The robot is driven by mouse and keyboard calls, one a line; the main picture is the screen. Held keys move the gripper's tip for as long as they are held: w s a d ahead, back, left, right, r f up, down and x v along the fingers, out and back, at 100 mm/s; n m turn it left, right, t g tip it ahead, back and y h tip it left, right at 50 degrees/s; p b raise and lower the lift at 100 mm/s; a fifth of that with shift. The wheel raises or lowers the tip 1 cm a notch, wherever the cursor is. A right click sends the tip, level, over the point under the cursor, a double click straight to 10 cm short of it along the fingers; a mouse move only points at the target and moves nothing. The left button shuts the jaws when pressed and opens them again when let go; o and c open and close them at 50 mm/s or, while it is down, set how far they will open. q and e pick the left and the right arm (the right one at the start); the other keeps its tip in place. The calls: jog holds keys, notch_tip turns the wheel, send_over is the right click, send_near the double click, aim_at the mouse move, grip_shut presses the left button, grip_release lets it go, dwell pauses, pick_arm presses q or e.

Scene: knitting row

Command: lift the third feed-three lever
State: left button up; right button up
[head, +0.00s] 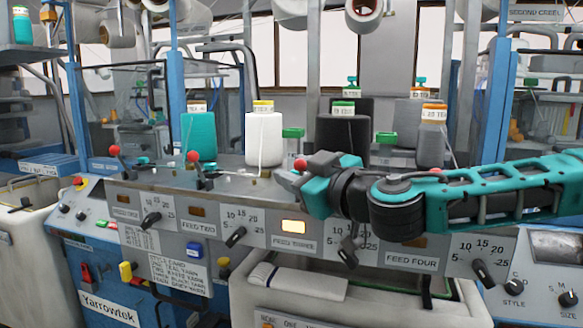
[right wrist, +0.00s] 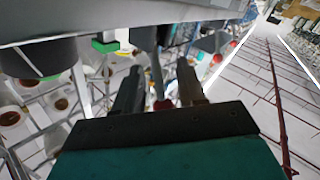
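The feed-three lever's red knob (head: 300,164) shows at the left edge of my right gripper (head: 308,166) in the head view; its stem is mostly hidden. In the right wrist view a red knob (right wrist: 162,104) and grey stem sit between the two dark fingers of the right gripper (right wrist: 160,85). The fingers stand apart, with a visible gap on either side of the knob. The feed-three panel (head: 293,243) below has a lit amber lamp (head: 293,226). My left gripper is not in view.
Red-knobbed levers stand at feed one (head: 115,150) and feed two (head: 193,156). Behind are a teal cone (head: 198,135), a white cone (head: 263,138), a black cone (head: 343,138) and a grey cone (head: 431,145). Black dial knobs (head: 235,237) line the front panel.

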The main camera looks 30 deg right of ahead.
jog(key=shift+w, duration=0.35)
jog(key=shift+a, duration=0.1)
jog(key=shift+c, duration=0.3)
grip_shut()
